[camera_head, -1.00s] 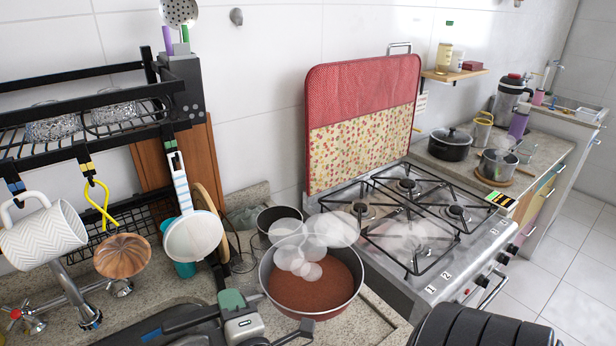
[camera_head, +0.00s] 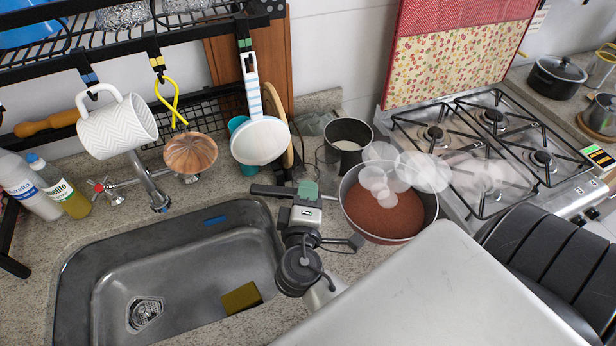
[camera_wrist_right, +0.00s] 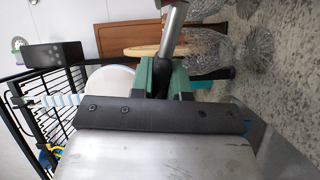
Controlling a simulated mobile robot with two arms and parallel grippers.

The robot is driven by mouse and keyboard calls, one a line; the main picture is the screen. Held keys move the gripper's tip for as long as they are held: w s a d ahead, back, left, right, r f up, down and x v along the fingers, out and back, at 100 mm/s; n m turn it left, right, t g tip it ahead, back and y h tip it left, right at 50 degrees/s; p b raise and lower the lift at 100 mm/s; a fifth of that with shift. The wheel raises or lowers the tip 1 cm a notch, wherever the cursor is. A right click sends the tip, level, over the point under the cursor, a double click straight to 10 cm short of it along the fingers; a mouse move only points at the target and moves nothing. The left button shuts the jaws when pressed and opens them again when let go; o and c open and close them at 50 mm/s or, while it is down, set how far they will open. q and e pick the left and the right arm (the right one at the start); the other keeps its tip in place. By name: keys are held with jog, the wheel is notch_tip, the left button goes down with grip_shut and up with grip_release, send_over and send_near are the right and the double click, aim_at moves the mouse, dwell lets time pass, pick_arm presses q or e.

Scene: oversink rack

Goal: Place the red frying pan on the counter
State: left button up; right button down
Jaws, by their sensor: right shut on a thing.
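The red frying pan (camera_head: 385,212), with a reddish-brown inside and dark rim, is at the counter's right part beside the stove in the head view. My right gripper (camera_head: 306,192) has green fingertips and is shut on its dark handle (camera_head: 272,190), which sticks out to the left. In the right wrist view, the green fingers (camera_wrist_right: 160,78) close around the dark handle. The counter (camera_head: 345,265) is speckled stone between sink and stove. I cannot tell whether the pan touches it. My left gripper is not in view.
A dark pot (camera_head: 348,142) stands just behind the pan. The stove (camera_head: 480,135) is to the right, the sink (camera_head: 180,275) to the left. A white strainer (camera_head: 260,140) and a mug (camera_head: 117,125) hang from the rack. Pale translucent discs (camera_head: 425,172) float above the pan.

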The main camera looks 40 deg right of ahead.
notch_tip(320, 180, down, 7)
jog(key=shift+r, duration=0.1)
jog(key=shift+f, duration=0.2)
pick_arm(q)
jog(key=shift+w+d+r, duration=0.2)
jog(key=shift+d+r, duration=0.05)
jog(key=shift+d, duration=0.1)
pick_arm(e)
jog(key=shift+f, duration=0.15)
jog(key=c, duration=1.1)
grip_release()
jog(key=shift+a, duration=0.1)
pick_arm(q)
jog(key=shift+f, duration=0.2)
